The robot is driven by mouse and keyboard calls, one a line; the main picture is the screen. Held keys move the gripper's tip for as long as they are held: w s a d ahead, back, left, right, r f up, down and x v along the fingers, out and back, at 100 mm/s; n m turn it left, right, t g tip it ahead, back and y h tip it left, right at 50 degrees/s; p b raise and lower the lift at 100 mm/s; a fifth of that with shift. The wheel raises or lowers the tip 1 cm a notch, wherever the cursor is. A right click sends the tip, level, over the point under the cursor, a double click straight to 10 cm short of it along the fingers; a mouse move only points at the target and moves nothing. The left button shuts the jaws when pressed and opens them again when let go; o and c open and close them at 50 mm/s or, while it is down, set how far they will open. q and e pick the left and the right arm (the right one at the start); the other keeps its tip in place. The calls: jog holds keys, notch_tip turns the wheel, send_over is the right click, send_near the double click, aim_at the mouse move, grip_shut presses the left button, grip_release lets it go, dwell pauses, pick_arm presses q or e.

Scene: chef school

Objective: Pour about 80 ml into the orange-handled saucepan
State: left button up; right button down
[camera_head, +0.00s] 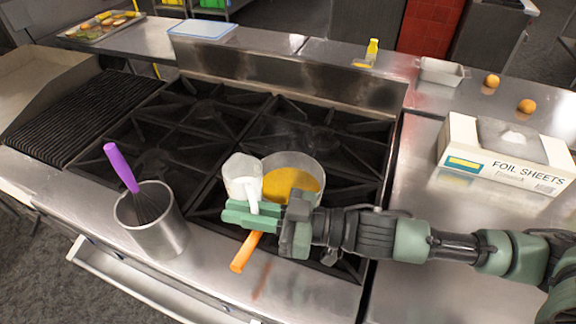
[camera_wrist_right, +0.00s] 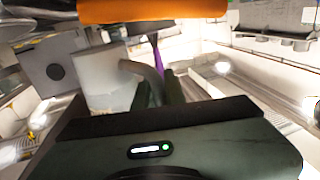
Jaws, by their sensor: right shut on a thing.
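The orange-handled saucepan (camera_head: 310,163) sits on the stove with yellow-orange liquid in it. Its orange handle (camera_head: 246,252) points toward the front edge and also crosses the top of the right wrist view (camera_wrist_right: 150,10). My right gripper (camera_head: 238,213) is shut on the handle of a pale grey jug (camera_head: 241,183). The jug is at the pan's left rim and looks close to upright; whether it touches the rim is unclear. No stream shows, and its contents cannot be made out. The jug also shows in the right wrist view (camera_wrist_right: 107,82). My left gripper is out of view.
A metal pot (camera_head: 155,232) with a purple-handled whisk (camera_head: 121,167) stands at the front left. A foil sheets box (camera_head: 505,165) is on the right counter. At the back are a yellow bottle (camera_head: 372,50), a metal tray (camera_head: 441,72) and two orange balls (camera_head: 526,106). The left burners are clear.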

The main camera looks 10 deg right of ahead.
aim_at(261, 178)
jog(key=m+b, duration=0.1)
jog(key=d+m+y+b, duration=0.1)
jog(key=shift+w+r+b, duration=0.3)
jog(key=shift+w+b, duration=0.05)
jog(key=shift+w, duration=0.05)
jog(key=shift+w+d+m+t+y+b, duration=0.35)
jog(key=shift+d+m+t+b, duration=0.3)
jog(key=shift+m+b, duration=0.45)
jog(key=m+b, duration=0.1)
jog(key=w+d+m+t+b, duration=0.1)
jog(key=shift+w+d+r+m+b, duration=0.1)
jog(key=shift+w+d+m+b, duration=0.15)
jog(key=shift+m+b, duration=0.1)
jog(key=shift+w+d+r+m+t+y, duration=0.15)
jog(key=shift+d+r+m+t+y, duration=0.1)
jog(key=shift+m+t, duration=0.1)
jog(key=shift+w+d+r+m+t, duration=0.2)
jog(key=shift+r+m+t, duration=0.2)
jog(key=shift+r+m, duration=0.3)
jog(key=shift+d+f+m+t, duration=0.15)
jog(key=shift+m+t, duration=0.15)
jog(key=shift+m, duration=0.4)
jog(key=shift+w+d+m+t, duration=0.1)
jog(key=shift+w+m+t, duration=0.1)
jog(key=shift+m+t, duration=0.35)
